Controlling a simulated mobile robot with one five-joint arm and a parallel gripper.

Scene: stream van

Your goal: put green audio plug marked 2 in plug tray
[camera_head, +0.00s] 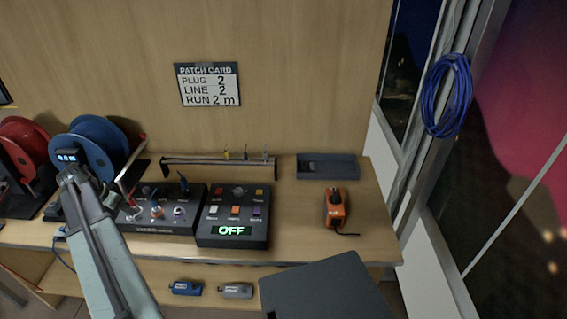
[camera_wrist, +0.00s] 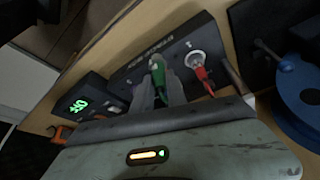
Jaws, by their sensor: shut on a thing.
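In the wrist view the green audio plug (camera_wrist: 158,72) is between the fingers of my gripper (camera_wrist: 157,92), which is shut on it. The plug is over the dark socket panel (camera_wrist: 140,58); I cannot tell whether its tip is in a socket. Its number is not readable. A red plug (camera_wrist: 202,75) is beside it at a round socket. In the head view the panel (camera_head: 165,222) stands on the bench, and my fingers cannot be made out there. A shallow dark tray (camera_head: 345,178), likely the plug tray, lies at the back right of the bench and looks empty.
A control box reading OFF (camera_head: 232,231) stands right of the panel. An orange tool (camera_head: 335,208) lies in front of the tray. A low rack (camera_head: 200,161) stands behind, with blue (camera_head: 100,140) and red (camera_head: 20,145) reels at left.

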